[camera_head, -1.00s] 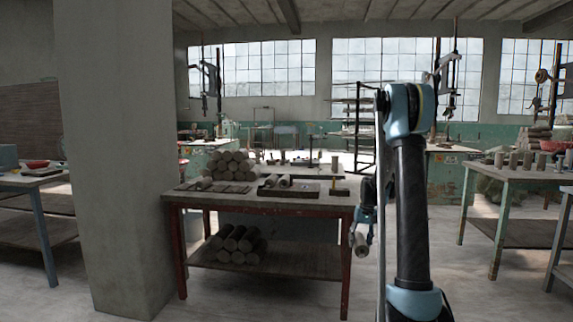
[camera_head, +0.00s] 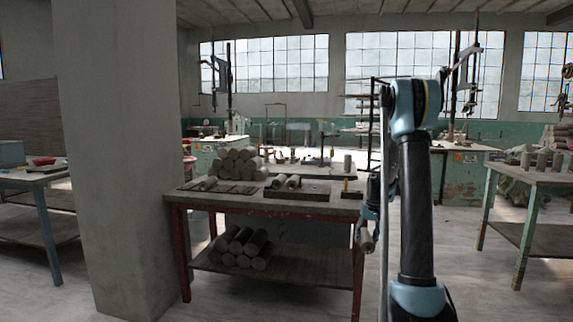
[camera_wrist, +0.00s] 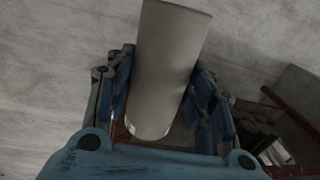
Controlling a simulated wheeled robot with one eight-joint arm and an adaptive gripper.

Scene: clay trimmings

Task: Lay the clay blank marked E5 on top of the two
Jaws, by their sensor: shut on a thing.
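My gripper (camera_head: 367,226) is shut on a grey clay blank (camera_wrist: 170,60), a plain cylinder held between both blue-padded fingers in the wrist view. No marking can be read on the side that shows, so I cannot tell whether it is E5. The same blank (camera_head: 366,241) hangs past the right end of the red-legged table, apart from it. On that table (camera_head: 300,206), two pale blanks (camera_head: 286,182) lie side by side at a dark tray (camera_head: 297,194). A third small upright cylinder (camera_head: 347,163) stands at the table's far right.
A stack of clay cylinders (camera_head: 238,163) lies on the table's left, with flat dark slabs (camera_head: 222,187) in front. Darker cylinders (camera_head: 240,247) lie on the lower shelf. A thick pillar (camera_head: 115,180) stands left. Another table (camera_head: 540,178) stands right, with open floor between.

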